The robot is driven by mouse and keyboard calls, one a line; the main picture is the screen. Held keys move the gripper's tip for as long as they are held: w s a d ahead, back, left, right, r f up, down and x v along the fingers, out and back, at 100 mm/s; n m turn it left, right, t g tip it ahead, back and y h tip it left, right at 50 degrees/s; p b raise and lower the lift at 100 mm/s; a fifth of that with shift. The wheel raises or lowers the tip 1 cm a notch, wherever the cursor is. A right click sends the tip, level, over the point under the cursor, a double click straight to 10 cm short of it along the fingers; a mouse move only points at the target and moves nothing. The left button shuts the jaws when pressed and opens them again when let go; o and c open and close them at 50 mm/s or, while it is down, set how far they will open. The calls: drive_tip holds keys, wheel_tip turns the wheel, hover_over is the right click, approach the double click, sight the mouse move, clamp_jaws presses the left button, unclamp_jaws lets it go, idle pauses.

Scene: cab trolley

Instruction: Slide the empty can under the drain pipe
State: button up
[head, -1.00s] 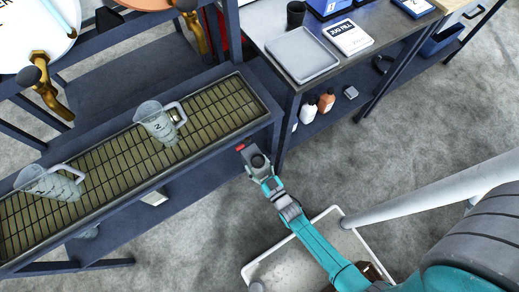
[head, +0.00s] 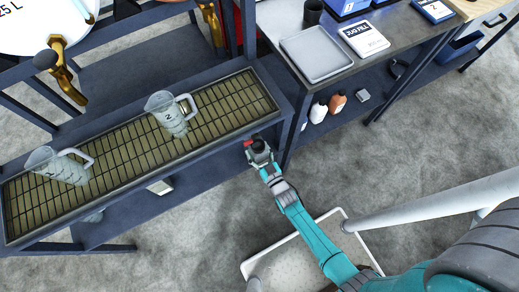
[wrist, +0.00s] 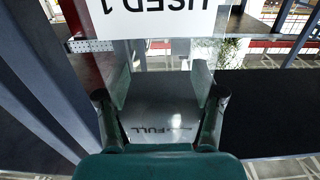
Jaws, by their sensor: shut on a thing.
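My gripper (head: 258,148) is low at the right end of the drip trough (head: 130,160), by the trough frame's corner. A white label reading "USED 1" upside down (wrist: 150,18) shows above the fingers. I cannot tell whether label and held thing are one object, or whether it is the empty can. A small grey round thing (head: 93,216) is half hidden under the trough; I cannot tell whether it is the can or drain pipe.
Two clear jugs (head: 168,112) (head: 58,166) stand on the trough grid. A pale card-like thing (head: 160,187) lies under the trough.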

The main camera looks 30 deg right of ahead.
sight(263, 160)
drive_tip(key=w, duration=0.3)
drive_tip(key=shift+w+f, duration=0.2)
drive_tip(key=shift+w, duration=0.1)
idle(0.4)
idle(0.5)
drive_tip(key=o, duration=1.8)
drive_tip(key=shift+c, duration=0.2)
drive_tip(key=s, duration=1.1)
drive_tip(key=shift+s, duration=0.5)
